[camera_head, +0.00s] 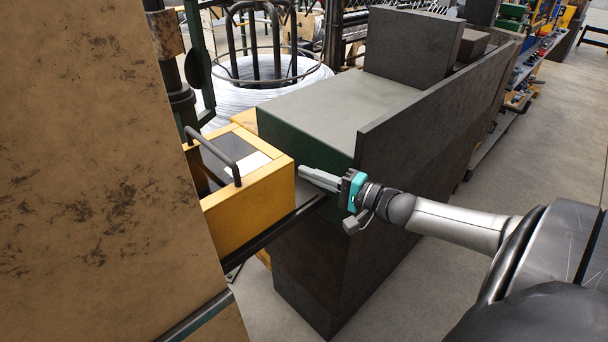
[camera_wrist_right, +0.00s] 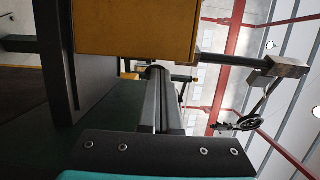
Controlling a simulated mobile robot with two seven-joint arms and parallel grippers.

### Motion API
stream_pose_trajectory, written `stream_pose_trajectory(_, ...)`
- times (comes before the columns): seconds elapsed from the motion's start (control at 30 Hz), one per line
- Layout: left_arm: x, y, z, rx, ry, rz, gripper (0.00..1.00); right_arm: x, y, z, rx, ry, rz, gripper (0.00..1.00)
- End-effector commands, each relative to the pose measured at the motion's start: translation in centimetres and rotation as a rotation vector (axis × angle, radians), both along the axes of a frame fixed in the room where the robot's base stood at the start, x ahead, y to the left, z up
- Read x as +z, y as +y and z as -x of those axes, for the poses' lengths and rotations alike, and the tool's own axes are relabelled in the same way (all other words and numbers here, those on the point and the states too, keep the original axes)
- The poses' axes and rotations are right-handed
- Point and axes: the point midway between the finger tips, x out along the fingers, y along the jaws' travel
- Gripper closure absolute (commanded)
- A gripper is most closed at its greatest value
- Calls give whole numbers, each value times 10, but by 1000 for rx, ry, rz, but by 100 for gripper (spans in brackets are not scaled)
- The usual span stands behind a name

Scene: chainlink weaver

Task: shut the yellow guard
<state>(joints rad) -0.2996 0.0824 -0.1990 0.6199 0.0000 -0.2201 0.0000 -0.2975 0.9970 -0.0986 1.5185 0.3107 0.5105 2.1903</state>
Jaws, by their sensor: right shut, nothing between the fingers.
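The yellow guard (camera_head: 250,205) is a box-shaped cover with a dark window and a black bar handle (camera_head: 213,155) on top. It sits at the left of the dark green machine block (camera_head: 340,120), above a dark rail. My right gripper (camera_head: 302,172) is shut and empty, with its fingertips close to the guard's right end face. I cannot tell whether they touch it. In the right wrist view the guard (camera_wrist_right: 135,28) fills the top middle, with the shut fingers (camera_wrist_right: 160,80) pointing at it. My left gripper is not in view.
A large scuffed tan panel (camera_head: 90,170) fills the left side and hides part of the guard. A coil of pale wire (camera_head: 250,100) lies behind. A long dark plate (camera_head: 430,100) stands behind my right forearm.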

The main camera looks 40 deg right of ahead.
Motion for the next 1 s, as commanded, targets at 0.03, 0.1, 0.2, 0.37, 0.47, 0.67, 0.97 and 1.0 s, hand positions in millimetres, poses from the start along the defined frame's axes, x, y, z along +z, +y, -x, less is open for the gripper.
stream_pose_trajectory(0.03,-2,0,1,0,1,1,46,0,1,-5,-1,-2,-1,100)
stream_pose_trajectory(0.1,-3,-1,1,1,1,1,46,-1,3,-9,-1,0,-2,100)
stream_pose_trajectory(0.2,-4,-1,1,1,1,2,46,0,4,-14,-1,-1,0,100)
stream_pose_trajectory(0.37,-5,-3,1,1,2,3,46,0,6,-17,-1,1,0,100)
stream_pose_trajectory(0.47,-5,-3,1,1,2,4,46,0,6,-17,-1,1,0,100)
stream_pose_trajectory(0.67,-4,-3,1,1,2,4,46,0,6,-17,-1,1,-1,100)
stream_pose_trajectory(0.97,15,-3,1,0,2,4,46,5,31,-14,1,-1,-7,100)
stream_pose_trajectory(1.0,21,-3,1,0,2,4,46,5,39,-14,1,0,-9,100)
